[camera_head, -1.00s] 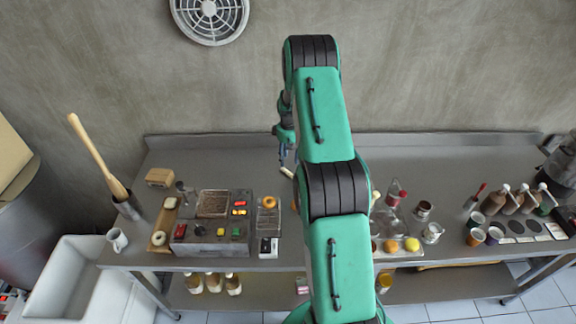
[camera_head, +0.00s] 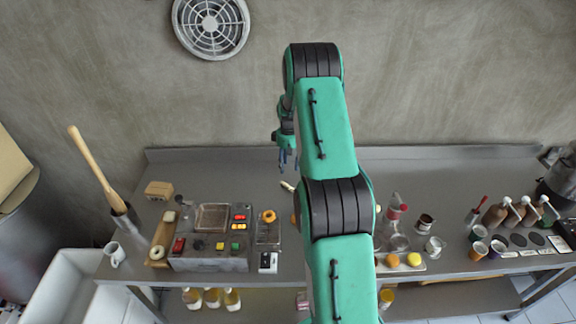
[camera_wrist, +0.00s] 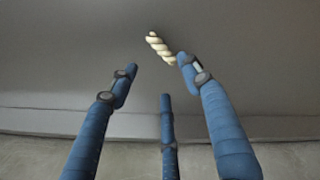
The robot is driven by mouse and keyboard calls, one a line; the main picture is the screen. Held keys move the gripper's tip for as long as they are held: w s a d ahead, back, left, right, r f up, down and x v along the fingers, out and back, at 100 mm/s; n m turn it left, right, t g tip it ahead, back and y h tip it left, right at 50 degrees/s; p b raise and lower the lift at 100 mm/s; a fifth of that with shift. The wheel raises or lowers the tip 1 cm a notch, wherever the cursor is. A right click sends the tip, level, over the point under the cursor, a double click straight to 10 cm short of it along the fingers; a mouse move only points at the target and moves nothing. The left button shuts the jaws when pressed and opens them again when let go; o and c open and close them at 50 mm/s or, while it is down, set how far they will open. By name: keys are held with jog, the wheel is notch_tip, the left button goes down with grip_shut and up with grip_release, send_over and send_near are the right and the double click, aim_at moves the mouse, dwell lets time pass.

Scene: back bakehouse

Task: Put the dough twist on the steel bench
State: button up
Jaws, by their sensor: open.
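The dough twist (camera_wrist: 159,44) is a pale spiral stick lying on bare grey steel in the wrist view. In the head view a pale end of the dough twist (camera_head: 287,185) shows on the steel bench (camera_head: 225,166), beside my arm, which hides part of it. My gripper (camera_head: 288,165) is open and empty just behind the twist. In the wrist view its blue fingers (camera_wrist: 160,85) are spread; the right fingertip overlaps the twist's lower end in the picture. I cannot tell whether they touch.
A control box (camera_head: 208,258) with coloured buttons, a ring pastry on a steel tray (camera_head: 268,235) and a wooden board (camera_head: 160,248) stand front left. Bottles, cups and jars crowd the right. The bench's rear strip is mostly clear, with a wall (camera_head: 440,80) behind.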

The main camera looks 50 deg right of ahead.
jog(key=s+a+r+t, duration=0.1)
jog(key=a+r, duration=1)
jog(key=r, duration=0.2)
jog(key=a+r+t, duration=0.1)
jog(key=a+r, duration=1)
jog(key=r, duration=0.3)
jog(key=s+a+r+t, duration=0.1)
jog(key=s+a+r, duration=0.45)
jog(key=a, duration=0.25)
jog(key=s+a+r, duration=0.5)
jog(key=a+r, duration=0.1)
jog(key=a, duration=0.2)
jog(key=s+a+r+t, duration=0.1)
jog(key=s+a, duration=0.6)
jog(key=s, duration=0.4)
jog(key=s+a+r+t, duration=0.1)
jog(key=s+a, duration=0.6)
jog(key=s, duration=0.5)
jog(key=shift+a+r+t, duration=0.2)
jog(key=shift+r+t, duration=0.05)
jog(key=shift+t, duration=0.05)
notch_tip(320, 180, down, 16)
jog(key=b, duration=1.5)
jog(key=shift+r+b, duration=0.15)
jog(key=shift+b, duration=0.25)
